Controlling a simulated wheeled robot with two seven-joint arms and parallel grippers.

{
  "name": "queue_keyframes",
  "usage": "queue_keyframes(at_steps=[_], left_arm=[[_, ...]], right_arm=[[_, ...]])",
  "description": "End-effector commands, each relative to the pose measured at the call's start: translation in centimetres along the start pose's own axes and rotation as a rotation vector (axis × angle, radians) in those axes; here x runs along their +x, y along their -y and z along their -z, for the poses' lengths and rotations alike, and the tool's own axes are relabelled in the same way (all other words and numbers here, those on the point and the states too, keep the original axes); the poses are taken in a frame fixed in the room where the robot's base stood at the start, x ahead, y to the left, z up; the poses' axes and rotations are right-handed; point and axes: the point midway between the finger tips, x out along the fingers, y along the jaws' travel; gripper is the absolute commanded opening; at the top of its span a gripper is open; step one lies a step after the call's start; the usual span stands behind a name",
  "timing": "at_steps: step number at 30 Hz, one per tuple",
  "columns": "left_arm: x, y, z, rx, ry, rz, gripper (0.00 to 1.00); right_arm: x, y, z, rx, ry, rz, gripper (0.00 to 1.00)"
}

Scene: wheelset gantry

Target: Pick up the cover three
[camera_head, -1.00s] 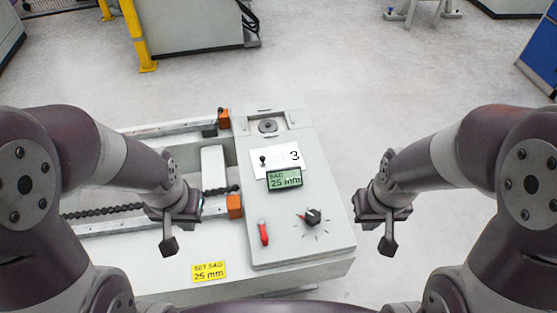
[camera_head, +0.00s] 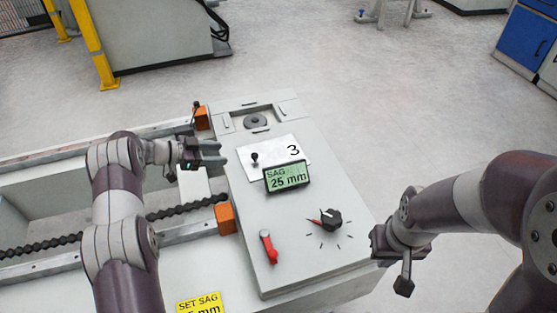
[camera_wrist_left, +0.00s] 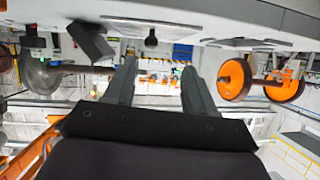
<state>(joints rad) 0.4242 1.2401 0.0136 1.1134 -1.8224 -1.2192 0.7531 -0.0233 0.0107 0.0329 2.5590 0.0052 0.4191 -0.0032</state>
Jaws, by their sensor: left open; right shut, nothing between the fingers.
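Cover three is a white plate (camera_head: 287,147) marked "3", with a small black knob (camera_head: 254,159) at its left end. It lies on the top of the grey console. My left gripper (camera_head: 215,156) is open and empty, to the left of the knob and apart from it. In the left wrist view, the open fingers (camera_wrist_left: 158,85) point toward the knob (camera_wrist_left: 151,38), which lies beyond them between their lines. My right gripper (camera_head: 403,278) is shut and empty, beyond the console's right edge.
A green display (camera_head: 286,176) reading "SAG 25 mm" stands close in front of the cover. A rotary dial (camera_head: 330,219) and a red lever (camera_head: 268,246) are nearer. Orange blocks (camera_head: 225,217) and a rail lie left of the console. The floor to the right is clear.

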Motion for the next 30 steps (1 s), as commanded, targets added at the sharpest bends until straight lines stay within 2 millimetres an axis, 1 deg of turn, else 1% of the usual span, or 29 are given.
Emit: queue_keyframes(at_steps=[1,2,5,9,12,14,16,19,21,24,30], left_arm=[[0.1,-0.9,0.2,-0.026,-0.015,-0.037,0.55],[0.3,-1.1,0.4,-0.041,-0.026,-0.050,0.55],[2.1,-1.4,0.4,-0.065,-0.032,-0.058,0.55],[5.5,-1.5,0.5,-0.063,-0.032,-0.056,0.55],[7.0,-1.5,0.6,-0.062,-0.032,-0.053,0.55],[7.5,-1.5,0.7,-0.062,-0.032,-0.052,0.55],[8.6,-1.4,0.6,-0.061,-0.031,-0.052,0.55],[10.7,-1.2,0.4,-0.060,-0.032,-0.052,0.55],[11.8,-1.2,0.6,-0.061,-0.032,-0.051,0.55],[12.8,-1.3,0.8,-0.061,-0.031,-0.051,0.55],[12.8,-1.2,1.0,-0.062,-0.031,-0.050,0.55]], right_arm=[[0.0,0.0,0.0,0.000,0.001,0.000,0.00],[0.1,0.0,-0.1,0.000,0.001,0.000,0.00],[0.6,0.0,-0.1,0.000,0.001,0.000,0.00],[1.4,0.0,-0.2,0.000,0.002,0.000,0.00],[1.6,0.0,-0.2,0.000,0.002,0.000,0.00],[1.7,0.0,-0.3,0.000,0.002,0.000,0.00],[2.2,0.0,-0.3,0.000,0.002,0.000,0.00],[3.2,0.0,-0.4,0.000,0.002,0.000,0.00],[3.4,0.0,-0.5,0.000,0.002,0.000,0.00],[3.5,0.0,-0.5,0.000,0.002,0.000,0.00],[3.4,0.0,-0.5,0.000,0.002,0.000,0.00]])
